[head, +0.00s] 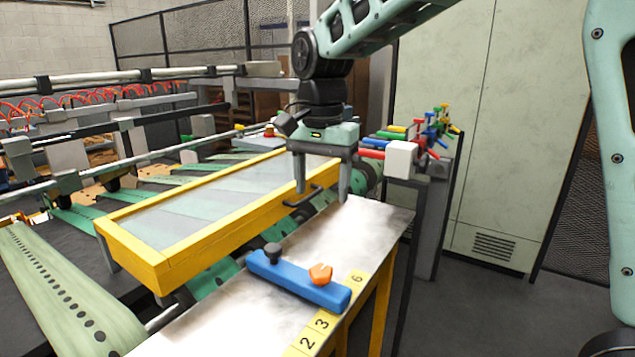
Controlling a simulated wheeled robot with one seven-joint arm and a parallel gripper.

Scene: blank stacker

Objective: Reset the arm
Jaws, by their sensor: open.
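My gripper (321,194) hangs from my green arm in the head view, with its two fingers pointing down and spread apart. It is open, and nothing shows between the fingers. It is over the far end of the metal table (375,222), near the yellow-framed panel (190,255).
Yellow number labels (322,323) run along the table's right edge. A rack of coloured handles (430,130) and a white block (402,159) stand behind the gripper. A tall pale cabinet (500,110) is at the right. Rails and machine parts fill the left. Grey floor lies clear at right.

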